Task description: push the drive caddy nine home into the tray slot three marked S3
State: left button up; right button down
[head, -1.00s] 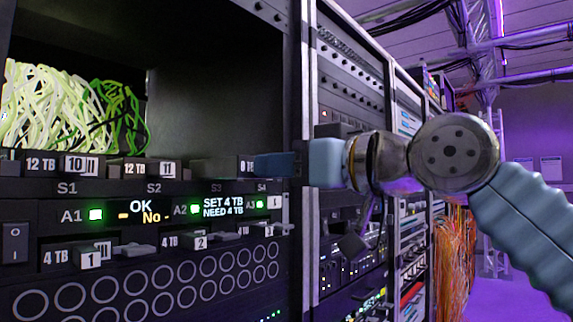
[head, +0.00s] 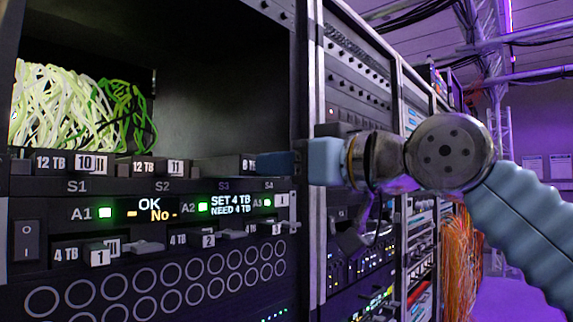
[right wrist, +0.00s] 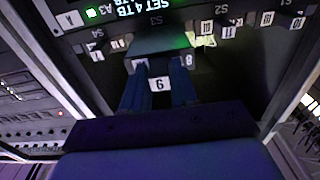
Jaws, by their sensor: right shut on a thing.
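Drive caddy nine (right wrist: 157,84) shows its 9 label between my right gripper's blue fingers in the right wrist view, which is upside down. Its dark body (head: 228,165) shows from the side in the head view, with an 8 TB label partly covered by the fingers. My right gripper (head: 283,163) is shut on the caddy at the rack front. The caddy lies in line with tray slot three, marked S3 (head: 223,185), and its labelled front still stands out. How deep its far end sits is hidden. My left gripper is not in view.
Caddies ten (head: 85,162) and eleven (head: 175,167) sit in S1 and S2. Below are a status panel (head: 152,212) and a lower row of caddies with handles. A rack post (head: 309,90) stands close beside my right gripper.

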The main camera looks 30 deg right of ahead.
jog(key=shift+x, duration=0.95)
jog(key=shift+w, duration=0.15)
jog(key=shift+x, duration=2.95)
jog(key=shift+w+a, duration=0.2)
jog(key=shift+w+a, duration=0.15)
jog(key=shift+w, duration=0.2)
jog(key=c, duration=0.8)
grip_release()
jog(key=b+v, duration=0.3)
jog(key=v, duration=1)
jog(key=shift+s+d, duration=0.2)
jog(key=shift+s, duration=0.15)
jog(key=shift+f, duration=0.1)
